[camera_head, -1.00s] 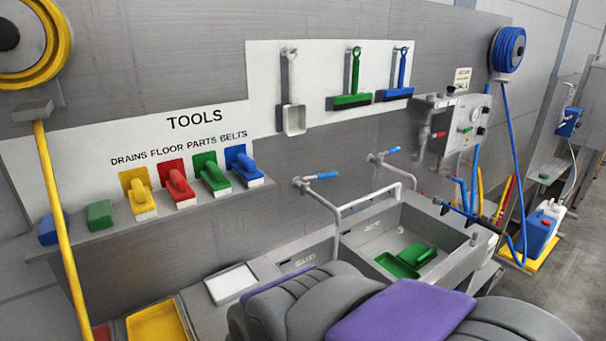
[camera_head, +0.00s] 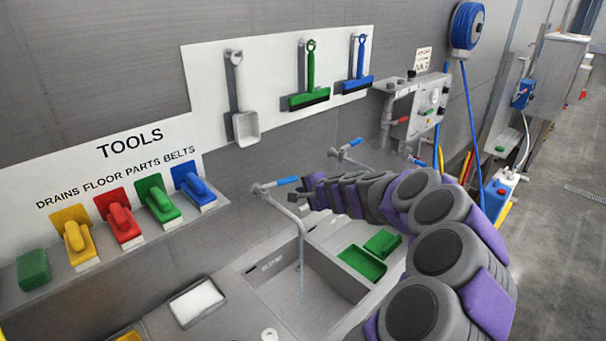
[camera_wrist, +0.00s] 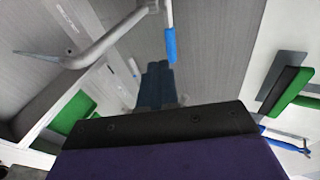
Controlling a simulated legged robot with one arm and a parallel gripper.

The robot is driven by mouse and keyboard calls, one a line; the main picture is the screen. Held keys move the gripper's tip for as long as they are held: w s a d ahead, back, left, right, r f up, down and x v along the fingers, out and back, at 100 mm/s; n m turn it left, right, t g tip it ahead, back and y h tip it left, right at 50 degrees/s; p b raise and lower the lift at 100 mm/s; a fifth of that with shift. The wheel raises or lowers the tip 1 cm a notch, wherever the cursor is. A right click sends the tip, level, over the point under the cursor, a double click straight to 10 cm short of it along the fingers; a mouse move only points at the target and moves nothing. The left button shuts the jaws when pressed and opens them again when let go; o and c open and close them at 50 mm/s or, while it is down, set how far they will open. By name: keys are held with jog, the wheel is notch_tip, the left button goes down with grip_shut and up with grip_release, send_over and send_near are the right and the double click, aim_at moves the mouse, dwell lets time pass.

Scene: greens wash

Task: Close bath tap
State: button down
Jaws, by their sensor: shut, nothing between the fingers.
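Two wall taps with blue lever handles show in the head view: a nearer left tap (camera_head: 288,181) and a farther right tap (camera_head: 352,143). Both levers point to the right. A thin pale line, apparently water, hangs below the nearer spout (camera_head: 299,226) into the left basin. My arm reaches across the basins, its end close to the right of the nearer lever. In the wrist view my gripper (camera_wrist: 158,68) is shut and empty. A blue lever (camera_wrist: 170,45) lies just beside its fingertips; contact cannot be told. The basin labels are too small to read.
Green trays (camera_head: 362,262) sit in the right-hand basin. Squeegees (camera_head: 309,98) and a scoop (camera_head: 244,127) hang on the wall above. Coloured brushes (camera_head: 122,222) line the left shelf. A control box (camera_head: 418,108) and blue hose reel (camera_head: 467,26) are on the wall to the right.

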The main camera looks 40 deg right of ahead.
jog(key=d+f+m, duration=0.1)
jog(key=d, duration=0.3)
send_near(290, 182)
jog(key=shift+h, duration=0.4)
jog(key=shift+a+x, duration=0.2)
jog(key=shift+x, duration=0.85)
jog(key=shift+a+x, duration=0.2)
jog(key=shift+x, duration=0.85)
jog(key=shift+a+x, duration=0.2)
jog(key=shift+x, duration=0.85)
jog(key=shift+w+d, duration=0.1)
jog(key=shift+w, duration=0.05)
jog(key=shift+d, duration=0.15)
